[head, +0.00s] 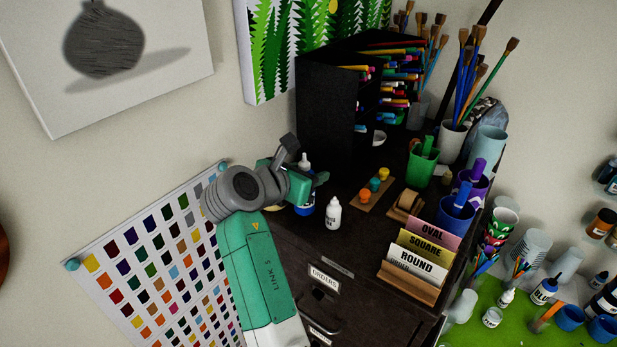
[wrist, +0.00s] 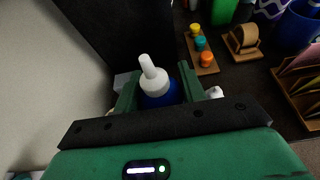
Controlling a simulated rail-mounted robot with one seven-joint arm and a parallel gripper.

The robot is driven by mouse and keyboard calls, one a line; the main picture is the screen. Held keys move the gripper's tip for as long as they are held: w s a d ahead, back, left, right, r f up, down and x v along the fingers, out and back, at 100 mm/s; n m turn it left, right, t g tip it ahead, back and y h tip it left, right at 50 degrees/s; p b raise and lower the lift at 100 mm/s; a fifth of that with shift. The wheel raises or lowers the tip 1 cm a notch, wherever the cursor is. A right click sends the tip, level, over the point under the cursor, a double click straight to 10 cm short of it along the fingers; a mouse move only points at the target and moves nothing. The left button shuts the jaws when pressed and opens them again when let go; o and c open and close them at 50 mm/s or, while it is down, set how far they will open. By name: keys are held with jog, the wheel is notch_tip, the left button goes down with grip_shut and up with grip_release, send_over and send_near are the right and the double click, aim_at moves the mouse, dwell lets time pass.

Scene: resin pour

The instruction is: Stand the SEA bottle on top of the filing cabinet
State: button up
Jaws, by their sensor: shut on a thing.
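A bottle with a blue body and white nozzle cap (head: 305,209) is between the jaws of my gripper (head: 306,181), over the left front part of the filing cabinet's black top (head: 345,207). In the wrist view its white cap (wrist: 154,78) and blue body (wrist: 160,100) show between the green fingers of my gripper (wrist: 158,88), which is shut on it. The bottle looks upright. Its label is hidden, so I cannot read SEA. Its base looks at or close to the cabinet top; I cannot tell whether it touches.
A small white bottle (head: 333,214) stands close to the right of the held bottle. A black pen organiser (head: 328,110) rises behind. A paint-pot strip (head: 371,190), tape dispenser (head: 404,205) and card holder (head: 410,285) stand to the right.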

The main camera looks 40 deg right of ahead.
notch_tip(320, 180, down, 2)
jog(key=o, duration=1.1)
jog(key=b+v, duration=0.2)
jog(key=v, duration=1)
jog(key=shift+a, duration=0.1)
